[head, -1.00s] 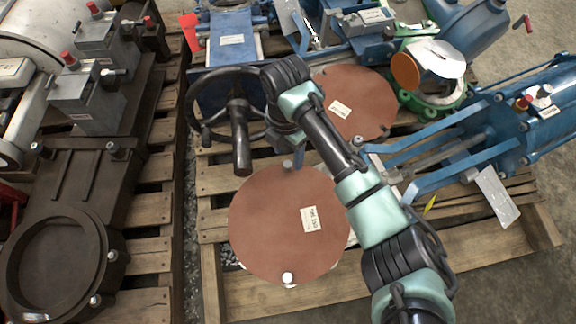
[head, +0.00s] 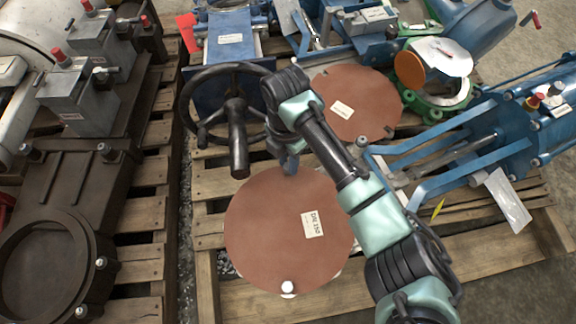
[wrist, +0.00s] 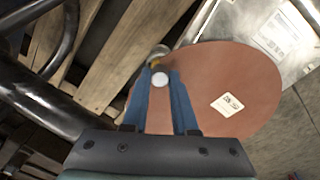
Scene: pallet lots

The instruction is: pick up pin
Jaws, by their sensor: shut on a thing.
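A round reddish-brown disc (head: 268,240) with a white label lies on the pallet in the head view. It also shows in the wrist view (wrist: 245,80). My gripper (head: 290,168) is at the disc's far edge, beside the handwheel's handle. In the wrist view its two blue fingers (wrist: 162,84) are close together, shut on a small pin with a pale round head (wrist: 160,79). The lower part of the pin is hidden. A silver and brass fitting (wrist: 157,52) shows just beyond the fingertips. Another white-headed pin (head: 288,287) stands at the disc's near edge.
A dark handwheel (head: 228,105) with an upright handle (head: 238,145) is close on the left of my gripper. A second brown disc (head: 352,105) lies behind. Blue valve frames (head: 450,150) stand right. Dark valve bodies fill the left pallet (head: 145,215).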

